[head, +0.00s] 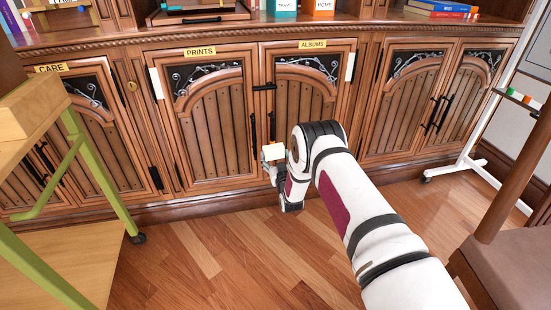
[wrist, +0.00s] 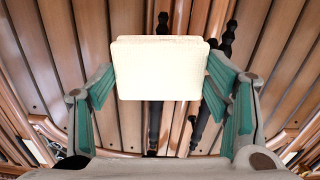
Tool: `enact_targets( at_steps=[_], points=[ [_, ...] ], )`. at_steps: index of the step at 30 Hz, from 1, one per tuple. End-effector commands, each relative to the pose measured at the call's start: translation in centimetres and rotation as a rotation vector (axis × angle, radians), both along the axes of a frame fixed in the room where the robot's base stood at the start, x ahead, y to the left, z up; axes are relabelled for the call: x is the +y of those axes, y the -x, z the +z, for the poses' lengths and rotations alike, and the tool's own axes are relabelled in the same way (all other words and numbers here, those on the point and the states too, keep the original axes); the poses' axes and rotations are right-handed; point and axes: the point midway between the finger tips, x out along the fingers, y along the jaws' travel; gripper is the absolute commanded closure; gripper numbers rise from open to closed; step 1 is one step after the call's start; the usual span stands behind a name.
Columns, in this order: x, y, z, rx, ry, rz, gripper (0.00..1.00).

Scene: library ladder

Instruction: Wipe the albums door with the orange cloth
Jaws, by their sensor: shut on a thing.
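The albums door (head: 312,100) is the right wooden door of the middle cabinet, under a yellow "ALBUMS" label (head: 312,45). It looks closed. My gripper (head: 273,163) is low in front of it, near its left edge. My gripper is shut on a pale cream block-like thing (head: 273,152). In the wrist view this cream thing (wrist: 160,70) sits between the green finger pads, with door planks and black handles (wrist: 188,95) behind it. I see no orange cloth. I cannot tell whether the cream thing touches the door. My arm hides the door's lower right part.
The prints door (head: 210,115) is to the left, with a black handle (head: 253,130) beside the albums handle (head: 272,126). A green-legged wooden cart (head: 100,170) stands at left. A white wheeled stand (head: 478,150) and brown chair (head: 510,250) are at right. Floor in front is open.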

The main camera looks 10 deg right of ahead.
Motion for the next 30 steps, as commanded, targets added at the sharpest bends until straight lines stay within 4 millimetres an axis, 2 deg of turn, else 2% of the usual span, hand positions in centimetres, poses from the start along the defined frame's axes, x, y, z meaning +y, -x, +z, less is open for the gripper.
enact_targets(
  at_steps=[13,23,24,30],
  points=[
    [0.0,0.1,3.6,-0.001,0.000,0.000,0.52],
    [0.0,-0.2,3.5,-0.001,0.000,0.000,0.52],
    [0.0,-0.2,3.4,0.000,0.000,0.000,0.55],
    [0.0,-0.1,2.0,0.001,0.000,0.000,0.56]
  ],
)
